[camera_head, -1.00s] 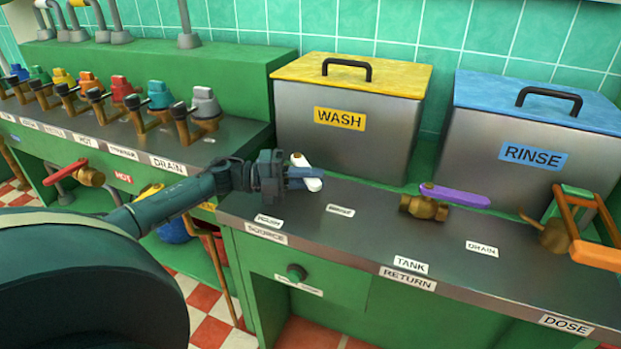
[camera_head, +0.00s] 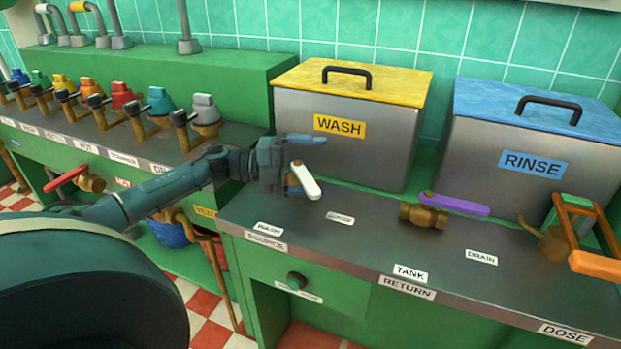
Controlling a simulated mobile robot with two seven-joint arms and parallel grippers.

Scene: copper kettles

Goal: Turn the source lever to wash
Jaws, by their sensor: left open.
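The white source lever (camera_head: 306,181) stands at the back of the left part of the grey counter, above the SOURCE label (camera_head: 266,240). Its handle slants from upper left to lower right. A small tag that seems to read WASH (camera_head: 269,228) lies front left of it, and a second small tag (camera_head: 340,218), too blurred to read, lies front right. My left gripper (camera_head: 306,163) is open at the lever's left, one finger above and behind the handle, the other low beside it. Contact cannot be told. The lever's base is partly hidden. My right gripper is out of view.
A steel WASH tank (camera_head: 350,149) with a yellow lid stands close behind the lever, and a RINSE tank (camera_head: 522,183) farther right. A purple-handled valve (camera_head: 455,205) and an orange-handled part (camera_head: 596,262) sit to the right. Several coloured taps (camera_head: 124,97) line the left counter.

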